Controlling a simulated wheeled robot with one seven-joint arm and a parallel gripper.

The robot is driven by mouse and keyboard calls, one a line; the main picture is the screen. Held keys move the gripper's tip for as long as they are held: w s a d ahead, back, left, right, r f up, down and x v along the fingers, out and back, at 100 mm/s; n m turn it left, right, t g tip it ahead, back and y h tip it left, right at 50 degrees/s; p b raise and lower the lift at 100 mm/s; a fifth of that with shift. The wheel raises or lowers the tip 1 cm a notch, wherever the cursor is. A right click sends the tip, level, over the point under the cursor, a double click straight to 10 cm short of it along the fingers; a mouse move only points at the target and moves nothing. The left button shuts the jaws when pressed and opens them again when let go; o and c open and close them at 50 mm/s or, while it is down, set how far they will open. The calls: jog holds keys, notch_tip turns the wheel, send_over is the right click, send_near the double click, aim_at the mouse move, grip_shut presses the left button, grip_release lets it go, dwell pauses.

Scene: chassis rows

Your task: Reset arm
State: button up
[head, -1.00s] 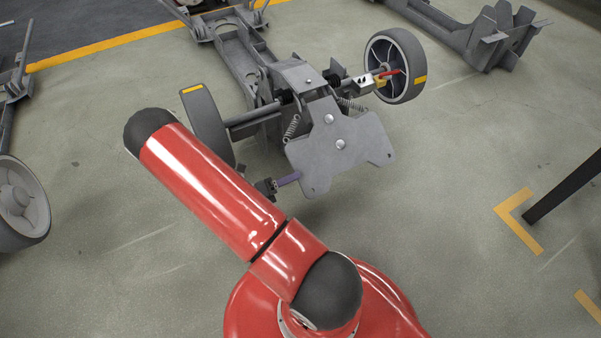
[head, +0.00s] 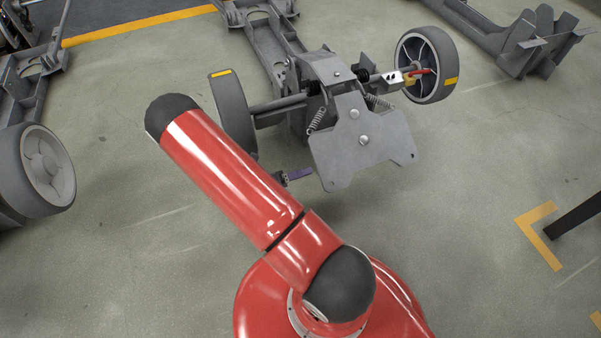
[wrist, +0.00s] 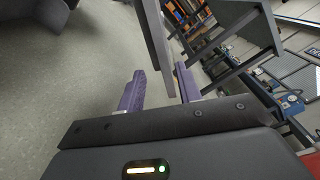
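My red arm (head: 225,180) crosses the head view in front of a grey chassis (head: 345,120). My gripper (head: 300,173) shows only in part, as a purple finger just left of the chassis's tilted front plate (head: 372,145). In the wrist view, the two purple fingers of my gripper (wrist: 160,72) stand apart. A grey plate edge (wrist: 156,40) runs down between them in the picture. I cannot tell whether it touches either finger. No separate object is seen held.
The chassis has a wheel on each side, left (head: 232,112) and right (head: 427,65). Another wheel (head: 38,170) stands at the far left, and another grey frame (head: 515,40) at the upper right. A dark post (head: 575,216) is at the right. Floor between is bare.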

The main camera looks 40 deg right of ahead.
jog(key=s+a+r+m+t+y+p, duration=0.3)
jog(key=r+m, duration=0.6)
jog(key=r, duration=0.5)
jog(key=s+a+r+m+t+y+p, duration=0.3)
jog(key=a+r+m+y, duration=0.5)
jog(key=r, duration=0.6)
jog(key=s+a+r+m+t+y+p, duration=0.3)
jog(key=s+a+r+m+y, duration=0.2)
jog(key=r+m, duration=0.5)
notch_tip(320, 180, up, 5)
jog(key=shift+s+a+f+t+y, duration=0.1)
jog(key=shift+s+a+t+y, duration=0.2)
jog(key=shift+y, duration=0.5)
